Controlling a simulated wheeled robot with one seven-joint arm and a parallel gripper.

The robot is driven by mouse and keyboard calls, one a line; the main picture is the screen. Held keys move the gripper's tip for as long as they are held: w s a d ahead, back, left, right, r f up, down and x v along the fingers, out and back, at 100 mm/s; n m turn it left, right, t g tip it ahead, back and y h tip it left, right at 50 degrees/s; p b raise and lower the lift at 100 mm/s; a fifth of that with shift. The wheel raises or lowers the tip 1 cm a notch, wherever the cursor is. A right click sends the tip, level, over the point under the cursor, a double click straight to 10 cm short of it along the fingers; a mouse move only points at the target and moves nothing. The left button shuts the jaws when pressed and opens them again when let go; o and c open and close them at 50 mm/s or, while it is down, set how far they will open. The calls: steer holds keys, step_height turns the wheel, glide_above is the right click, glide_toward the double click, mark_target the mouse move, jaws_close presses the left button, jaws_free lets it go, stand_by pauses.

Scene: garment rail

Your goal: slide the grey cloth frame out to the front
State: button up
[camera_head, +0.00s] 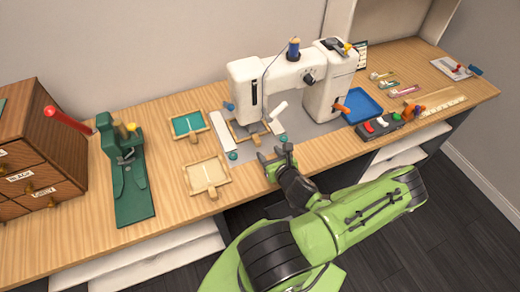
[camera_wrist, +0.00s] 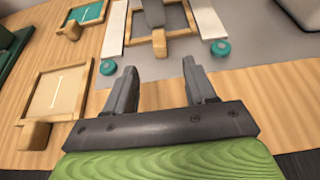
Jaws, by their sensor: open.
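The grey cloth frame (camera_head: 240,143) is a wooden frame with a front handle, lying under the sewing machine (camera_head: 290,82) between two white strips. In the wrist view its front rim and wooden handle (camera_wrist: 159,42) show at top centre, with part of the machine over the cloth. My gripper (camera_head: 275,154) is in front of the handle, near the table's front edge. In the wrist view its two fingers (camera_wrist: 160,70) are apart and empty. The handle lies ahead of the gap between them, and I see no contact.
Teal knobs (camera_wrist: 108,67) (camera_wrist: 221,48) stand at the near ends of the white strips. A cream cloth frame (camera_head: 206,176) and a teal cloth frame (camera_head: 188,124) lie to the left. A control box with coloured buttons (camera_head: 378,125) and a blue tray (camera_head: 362,105) are right.

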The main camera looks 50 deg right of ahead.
mark_target(259, 143)
steer(key=w+f+b, duration=0.1)
steer(key=b, duration=0.1)
steer(key=w+d+f+b, duration=0.1)
steer(key=b, duration=0.1)
steer(key=shift+w+d+f, duration=0.2)
steer(key=shift+w+f, duration=0.15)
steer(key=shift+w+d+f+b, duration=0.1)
steer(key=shift+w+f+b, duration=0.1)
steer(key=shift+b, duration=0.45)
steer(key=b, duration=0.2)
steer(key=shift+w+d+b, duration=0.25)
steer(key=shift+w+b, duration=0.1)
steer(key=shift+b, duration=0.05)
steer(key=shift+w+d+r+b, duration=0.15)
steer(key=shift+w+b, duration=0.15)
steer(key=shift+b, duration=0.3)
steer(key=x, duration=0.3)
steer(key=shift+w+d+r, duration=0.25)
steer(key=shift+w, duration=0.2)
steer(key=shift+w+d+f, duration=0.3)
steer(key=shift+w+d, duration=0.05)
steer(key=shift+w, duration=0.1)
